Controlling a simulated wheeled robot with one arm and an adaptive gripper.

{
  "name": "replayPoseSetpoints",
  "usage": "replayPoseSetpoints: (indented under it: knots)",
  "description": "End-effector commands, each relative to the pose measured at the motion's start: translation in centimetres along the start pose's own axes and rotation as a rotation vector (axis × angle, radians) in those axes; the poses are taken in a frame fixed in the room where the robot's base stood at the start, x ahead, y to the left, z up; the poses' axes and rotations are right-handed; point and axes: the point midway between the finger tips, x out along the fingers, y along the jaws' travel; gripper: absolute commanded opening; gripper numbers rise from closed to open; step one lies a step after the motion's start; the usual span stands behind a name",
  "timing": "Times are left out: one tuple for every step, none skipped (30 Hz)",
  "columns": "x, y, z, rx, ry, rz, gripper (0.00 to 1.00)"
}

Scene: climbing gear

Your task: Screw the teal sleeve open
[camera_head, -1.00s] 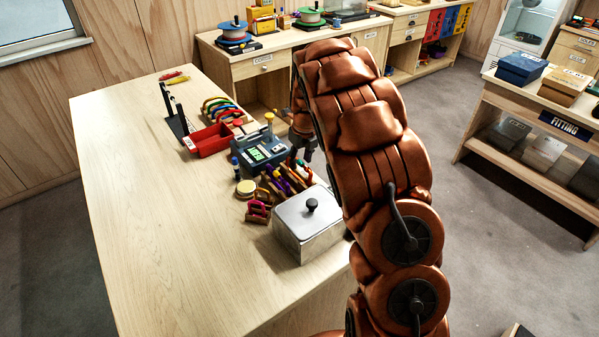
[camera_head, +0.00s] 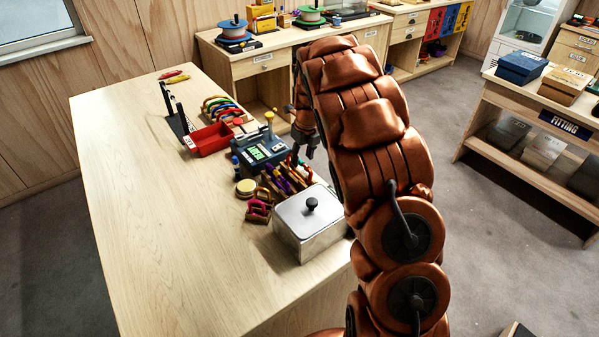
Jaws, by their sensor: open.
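My gripper (camera_head: 303,152) is at the right end of the workbench, beside the row of coloured carabiners and tools. It is small and dark here, and its fingers are partly hidden behind my copper-coloured arm. It looks empty. I cannot make out a teal sleeve for certain. A teal-grey device with a lit green display (camera_head: 257,152) stands just left of my gripper.
A metal box with a black knob (camera_head: 309,222) stands at the bench's near right edge. A red tray (camera_head: 208,140) and a rack of coloured loops (camera_head: 222,107) lie further back. The left side of the workbench (camera_head: 150,220) is clear.

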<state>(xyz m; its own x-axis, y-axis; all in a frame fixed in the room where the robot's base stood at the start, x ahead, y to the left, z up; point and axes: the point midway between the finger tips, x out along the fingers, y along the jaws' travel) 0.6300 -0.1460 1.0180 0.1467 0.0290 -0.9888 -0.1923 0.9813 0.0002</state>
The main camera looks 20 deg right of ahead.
Motion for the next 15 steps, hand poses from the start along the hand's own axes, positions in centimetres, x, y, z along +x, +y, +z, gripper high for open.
replayPoseSetpoints:
  knots:
    - [-0.02, -0.1, 0.0, 0.0, 0.0, 0.0, 0.46]
    - [-0.01, -0.14, 0.0, 0.0, 0.0, 0.0, 0.46]
    - [-0.01, -0.21, 0.0, 0.0, 0.0, 0.0, 0.46]
    - [-0.01, -0.26, 0.0, 0.0, 0.0, 0.0, 0.46]
    - [-0.02, -0.3, 0.0, 0.0, 0.0, 0.0, 0.46]
    - [-0.02, -0.37, 0.0, 0.0, 0.0, 0.0, 0.46]
    - [-0.02, -0.42, 0.01, 0.0, 0.0, 0.0, 0.46]
    - [-0.02, -0.46, 0.01, 0.0, 0.0, 0.0, 0.46]
    - [-0.03, -0.52, 0.01, 0.0, 0.0, 0.0, 0.46]
    - [-0.03, -0.57, 0.01, 0.0, 0.0, 0.0, 0.46]
    - [-0.03, -0.62, 0.02, 0.0, -0.001, 0.0, 0.46]
    - [-0.03, -0.68, 0.02, 0.0, -0.001, 0.0, 0.46]
    - [-0.03, -0.73, 0.01, 0.0, -0.001, 0.0, 0.46]
    - [-0.02, -0.7, 0.02, 0.0, -0.001, 0.0, 0.46]
    - [-0.01, -0.7, 0.02, 0.0, -0.001, 0.0, 0.46]
